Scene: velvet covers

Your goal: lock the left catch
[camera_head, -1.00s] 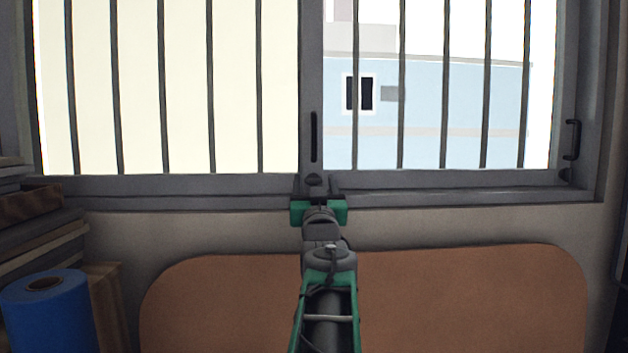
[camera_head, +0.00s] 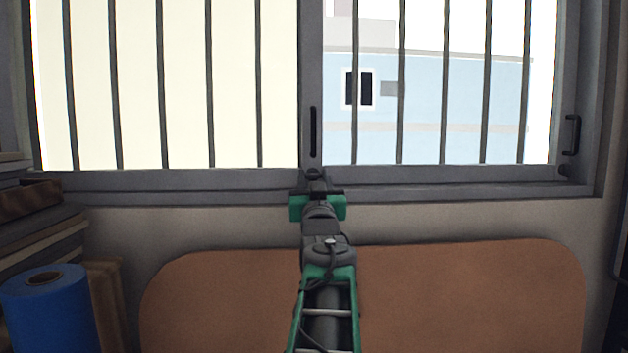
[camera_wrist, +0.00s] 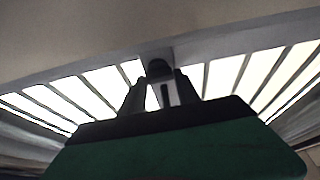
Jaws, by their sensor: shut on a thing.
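The left catch (camera_head: 314,174) is a small dark knob at the foot of the window's middle upright. My gripper (camera_head: 317,190) reaches it from below, with one dark finger on each side of its lower part. In the wrist view, the catch (camera_wrist: 158,68) shows as a dark rounded piece between the tips of my gripper (camera_wrist: 159,88). The fingers are shut on the catch; the exact contact and the angle of its lever are partly hidden. A second catch (camera_head: 566,171) sits at the lower right corner of the window, away from my gripper.
A slot-like dark handle (camera_head: 313,132) is on the middle upright above the catch, and a pull handle (camera_head: 572,135) is at the right. Vertical bars cross both panes. A brown rounded panel (camera_head: 450,295) stands below the sill. A blue roll (camera_head: 50,315) and stacked boards (camera_head: 40,225) are at left.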

